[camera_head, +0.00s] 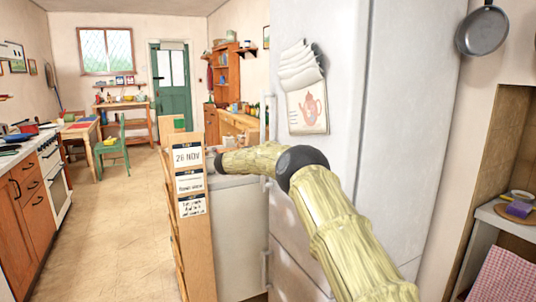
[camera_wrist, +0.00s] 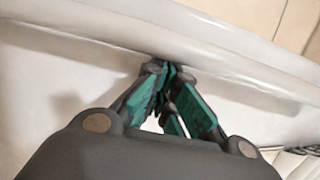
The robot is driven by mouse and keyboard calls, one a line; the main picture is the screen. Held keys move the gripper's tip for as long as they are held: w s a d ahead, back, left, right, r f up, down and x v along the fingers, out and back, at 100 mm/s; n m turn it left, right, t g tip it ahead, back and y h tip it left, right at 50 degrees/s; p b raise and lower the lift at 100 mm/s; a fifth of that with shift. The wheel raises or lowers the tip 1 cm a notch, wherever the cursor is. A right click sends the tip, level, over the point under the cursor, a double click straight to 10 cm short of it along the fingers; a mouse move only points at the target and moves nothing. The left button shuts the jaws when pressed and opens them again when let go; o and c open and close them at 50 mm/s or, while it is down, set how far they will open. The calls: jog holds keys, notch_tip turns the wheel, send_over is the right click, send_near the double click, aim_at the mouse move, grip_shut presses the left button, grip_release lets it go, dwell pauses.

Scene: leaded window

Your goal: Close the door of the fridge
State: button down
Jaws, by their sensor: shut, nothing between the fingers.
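The tall white fridge (camera_head: 340,165) stands right of centre in the head view. Handles show along its far left edge, and I cannot tell from this view how far its door stands open. My arm reaches across in front of it to the left. In the head view my gripper is mostly hidden at the arm's far end, by the wooden board. In the wrist view my gripper (camera_wrist: 165,68) has its teal fingers together and empty. The tips are at a smooth white panel with a curved edge (camera_wrist: 200,45); whether they touch it is unclear.
A wooden board with paper notes (camera_head: 190,180) stands left of my arm's end. A low white unit (camera_head: 240,240) is behind it, beside the fridge. Tiled floor (camera_head: 110,220) is open to the left, bounded by the stove and drawers (camera_head: 45,195). A pan (camera_head: 484,30) hangs at right.

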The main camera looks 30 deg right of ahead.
jog(key=s+a, duration=0.2)
jog(key=a, duration=0.9)
jog(key=shift+s+a, duration=0.2)
jog(key=shift+a, duration=0.1)
